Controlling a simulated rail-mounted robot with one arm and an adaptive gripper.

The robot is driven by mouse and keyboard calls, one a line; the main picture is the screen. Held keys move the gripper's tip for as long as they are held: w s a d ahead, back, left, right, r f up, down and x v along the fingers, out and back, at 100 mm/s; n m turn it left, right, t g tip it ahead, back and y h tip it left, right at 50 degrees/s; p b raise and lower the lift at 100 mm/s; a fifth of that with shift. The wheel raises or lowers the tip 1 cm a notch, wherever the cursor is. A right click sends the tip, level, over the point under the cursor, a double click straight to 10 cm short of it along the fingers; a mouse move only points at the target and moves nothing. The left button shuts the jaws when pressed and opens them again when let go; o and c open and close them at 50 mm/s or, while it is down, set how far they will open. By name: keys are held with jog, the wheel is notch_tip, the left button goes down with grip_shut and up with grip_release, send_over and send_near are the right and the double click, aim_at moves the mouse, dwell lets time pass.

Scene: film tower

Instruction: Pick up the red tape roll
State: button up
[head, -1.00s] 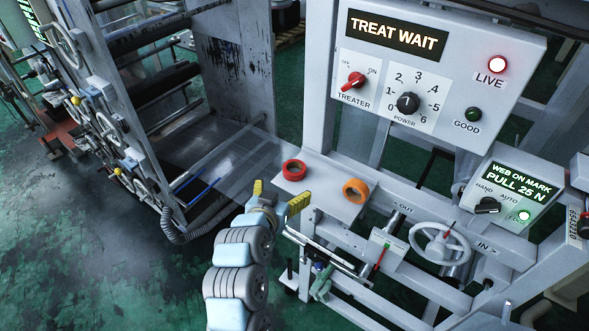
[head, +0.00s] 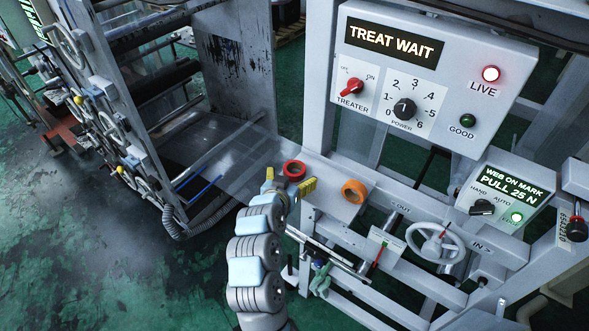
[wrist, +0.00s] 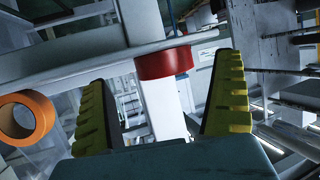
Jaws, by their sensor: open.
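The red tape roll (head: 294,177) lies flat on a small pale shelf (head: 327,200) under the control panel. My gripper (head: 289,181) is open at the near side of the roll, with one yellow fingertip on each side of it in the head view. In the wrist view the red roll (wrist: 164,65) shows between the two yellow ribbed fingers (wrist: 166,78), a little beyond them. No contact between fingers and roll is visible.
An orange tape roll (head: 349,198) is on the same shelf, to the right of the red one. A clear film web (head: 215,145) runs to the left. A handwheel (head: 437,243) and a control box (head: 505,197) stand at the right.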

aim_at(297, 166)
jog(key=w, duration=0.1)
jog(key=w+p, duration=0.1)
jog(key=w, duration=0.1)
jog(key=shift+w+d+f, duration=0.1)
jog(key=shift+w+d, duration=0.05)
jog(key=shift+d, duration=0.15)
jog(key=shift+w+d+f+p, duration=0.15)
jog(key=shift+w+f+p, duration=0.15)
jog(key=shift+w+p, duration=0.15)
